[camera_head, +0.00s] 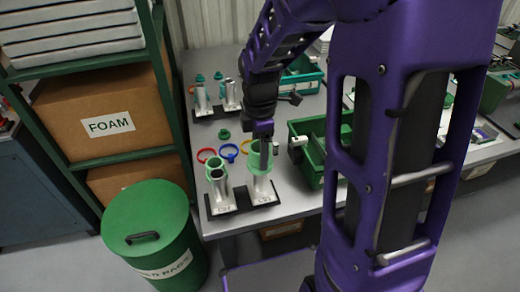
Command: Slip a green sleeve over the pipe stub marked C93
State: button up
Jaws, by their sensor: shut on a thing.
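My gripper (266,152) points down above the right stub (262,187), shut on a green sleeve (254,170). This sleeve is at the stub's top; I cannot tell whether it is around the stub or just above it. The left stub (220,192) has green rings (214,164) at its top. My gripper partly hides the held sleeve.
Red (205,155), blue (229,152) and yellow (245,144) rings lie behind the stubs. A green bin (311,172) stands close on the right. More stubs (202,101) stand at the back left. A green drum (146,222) stands on the floor at the front left.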

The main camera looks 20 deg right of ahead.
jog(key=shift+f+b, duration=0.5)
jog(key=shift+f, duration=0.7)
dwell(0.9)
jog(key=shift+f, duration=0.3)
jog(key=shift+f, duration=0.25)
jog(key=shift+f, duration=0.25)
jog(key=shift+f, duration=0.15)
dwell(0.7)
jog(key=o, duration=1.4)
